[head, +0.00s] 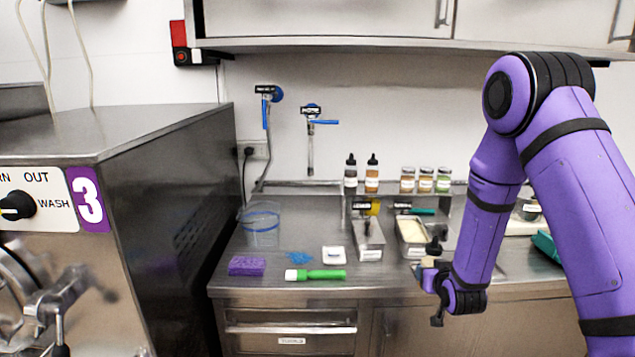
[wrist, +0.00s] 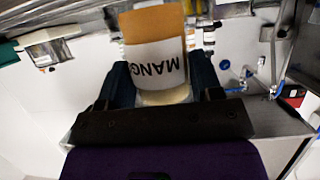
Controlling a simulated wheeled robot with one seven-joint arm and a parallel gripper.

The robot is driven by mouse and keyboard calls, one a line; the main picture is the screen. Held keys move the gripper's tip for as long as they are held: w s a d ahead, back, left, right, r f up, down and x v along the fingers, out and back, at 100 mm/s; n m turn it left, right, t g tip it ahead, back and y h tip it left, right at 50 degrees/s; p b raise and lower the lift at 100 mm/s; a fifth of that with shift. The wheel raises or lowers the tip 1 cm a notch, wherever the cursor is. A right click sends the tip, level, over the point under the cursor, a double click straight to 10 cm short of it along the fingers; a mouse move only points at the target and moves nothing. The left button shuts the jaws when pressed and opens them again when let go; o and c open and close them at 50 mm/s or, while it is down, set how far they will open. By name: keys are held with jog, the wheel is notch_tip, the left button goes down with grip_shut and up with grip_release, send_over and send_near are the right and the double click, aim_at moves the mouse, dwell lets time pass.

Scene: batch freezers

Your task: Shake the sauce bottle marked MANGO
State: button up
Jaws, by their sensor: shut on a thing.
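The sauce bottle marked MANGO (wrist: 155,62) fills the middle of the wrist view, with an orange body and a white label whose lettering appears upside down. My gripper (wrist: 160,78) is shut on it, with one dark finger on each side. In the head view my gripper (head: 431,277) is low at the right, over the front part of the steel counter. The held bottle (head: 428,263) shows there only as a small orange and white patch, with a dark cap above it. My wrist partly hides it.
Two dark-capped bottles (head: 371,175) and several jars (head: 425,181) stand on the back ledge. Steel trays (head: 369,245) lie just left of my gripper. A purple sponge (head: 247,266), a green-handled tool (head: 322,274) and a clear tub (head: 261,230) are farther left.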

aim_at(436, 255)
jog(key=shift+s+f, duration=0.2)
jog(key=shift+s, duration=0.05)
jog(key=r, duration=0.6)
jog(key=shift+s+r, duration=0.2)
jog(key=shift+f, duration=3.65)
jog(key=shift+f, duration=0.15)
